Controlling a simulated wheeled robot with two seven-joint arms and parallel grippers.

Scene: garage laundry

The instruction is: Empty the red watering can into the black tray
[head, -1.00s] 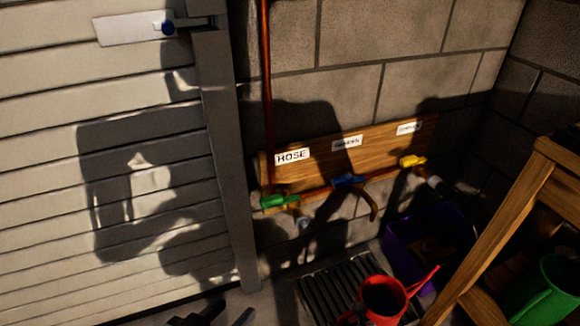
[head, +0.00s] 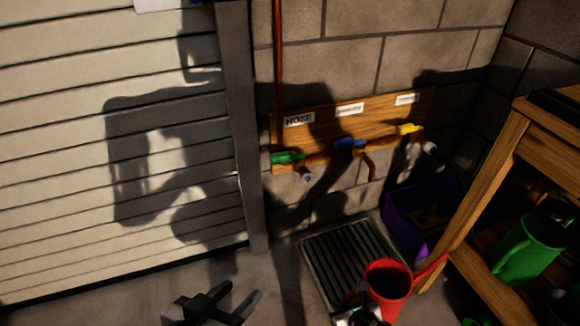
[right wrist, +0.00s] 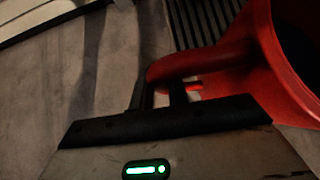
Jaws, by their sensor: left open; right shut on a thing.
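The red watering can (head: 389,283) is in the lower right of the head view, upright or nearly so, with its dark opening facing up and its spout pointing right. My right gripper (right wrist: 165,92) is shut on its red handle in the right wrist view; the can's body (right wrist: 285,65) fills the right side there. The black tray (head: 340,262), with ribbed slats, lies on the floor against the wall, just behind and left of the can. The can hides its front right part. My left gripper (head: 232,297) is open and empty at the bottom of the head view.
A wooden shelf (head: 478,205) stands at the right, with a green can (head: 530,250) on it. A purple bin (head: 402,205) sits behind the spout. Green, blue and yellow taps (head: 350,144) line the wall above the tray. Floor left of the tray is clear.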

